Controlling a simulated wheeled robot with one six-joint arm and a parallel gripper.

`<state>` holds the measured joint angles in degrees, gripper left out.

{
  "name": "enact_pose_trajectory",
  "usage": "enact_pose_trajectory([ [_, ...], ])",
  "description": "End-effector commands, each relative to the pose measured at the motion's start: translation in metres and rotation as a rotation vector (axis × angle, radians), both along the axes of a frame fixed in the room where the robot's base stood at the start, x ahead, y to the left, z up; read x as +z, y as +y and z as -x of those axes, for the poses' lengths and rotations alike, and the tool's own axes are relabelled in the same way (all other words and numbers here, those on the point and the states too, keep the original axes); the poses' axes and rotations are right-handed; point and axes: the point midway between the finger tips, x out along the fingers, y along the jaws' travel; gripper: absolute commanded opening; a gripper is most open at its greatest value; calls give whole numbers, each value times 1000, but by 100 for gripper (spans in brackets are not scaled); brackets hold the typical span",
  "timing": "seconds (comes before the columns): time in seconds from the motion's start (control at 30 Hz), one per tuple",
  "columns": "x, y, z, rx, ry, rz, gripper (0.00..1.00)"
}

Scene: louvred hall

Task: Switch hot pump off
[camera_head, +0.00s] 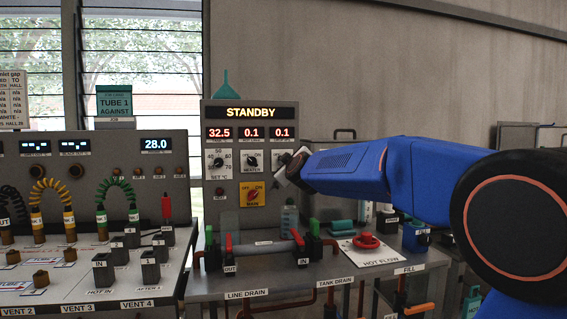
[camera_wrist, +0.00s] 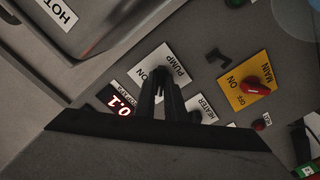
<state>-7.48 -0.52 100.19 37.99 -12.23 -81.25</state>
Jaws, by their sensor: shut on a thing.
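The pump switch has a white plate (camera_wrist: 172,62) marked PUMP and ON in the wrist view. My gripper (camera_wrist: 160,84) is shut on the pump knob, and the fingers hide the knob, so its setting cannot be told. In the head view my gripper (camera_head: 293,168) reaches from the right to the control panel (camera_head: 213,115) and covers the pump switch. The panel's top display (camera_head: 251,113) reads STANDBY, with 32.5, 0.1 and 0.1 below it.
The heater switch (camera_head: 252,161) is just left of my gripper. The yellow main switch plate (camera_head: 252,194) with a red knob is below; it also shows in the wrist view (camera_wrist: 239,92). Valves with red and green handles and a red wheel (camera_head: 366,241) stand on the bench below.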

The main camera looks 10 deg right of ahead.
Motion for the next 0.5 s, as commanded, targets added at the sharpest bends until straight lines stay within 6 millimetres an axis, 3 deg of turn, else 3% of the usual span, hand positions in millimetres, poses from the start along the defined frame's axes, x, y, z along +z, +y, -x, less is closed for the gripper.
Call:
enact_pose_trajectory([
  [0.07, -2, 0, 0, 1, 4, 12, 0],
  [0.1, -2, 0, 0, 1, 4, 11, 12],
  [0.2, -2, 0, 0, 1, 2, 10, 32],
  [0.5, 0, 0, 2, 1, 1, 9, 32],
])
